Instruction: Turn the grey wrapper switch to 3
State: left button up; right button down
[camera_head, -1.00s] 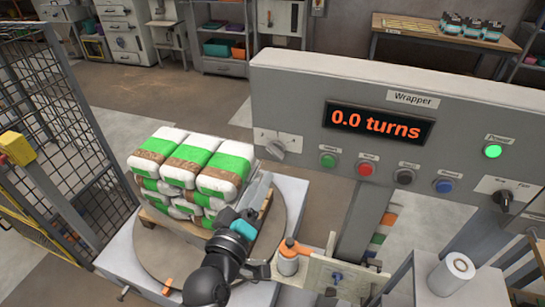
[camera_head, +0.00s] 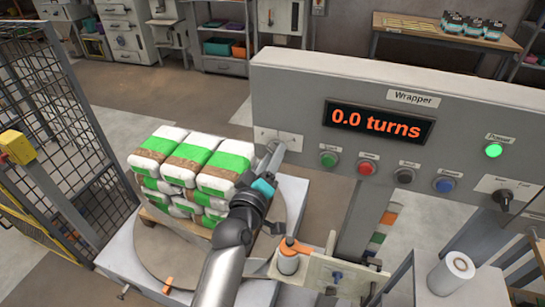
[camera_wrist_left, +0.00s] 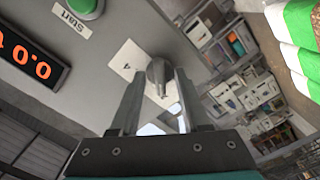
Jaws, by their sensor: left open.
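The grey wrapper switch (camera_wrist_left: 157,70) is a knob on a pale plate at the left end of the wrapper panel (camera_head: 330,85). In the left wrist view it sits between the two fingers of my left gripper (camera_wrist_left: 158,82), with a gap visible on each side. In the head view my left gripper (camera_head: 270,155) reaches up to the plate (camera_head: 264,134) and largely covers the knob. The gripper is open. The plate's markings are too small to read surely. The display (camera_head: 378,122) reads 0.0 turns.
Green (camera_head: 328,159), red (camera_head: 366,163), black (camera_head: 404,175) and blue (camera_head: 444,184) buttons line the panel to the right. Stacked bags (camera_head: 190,160) stand on the turntable (camera_head: 150,255) beside my left arm. A mesh fence (camera_head: 75,130) is at left.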

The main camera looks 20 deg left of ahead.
pick_arm(q)
jog(key=shift+c, duration=0.3)
grip_shut()
dwell(0.4)
jog(key=shift+m+p, duration=3.3)
jog(key=shift+m, duration=1.6)
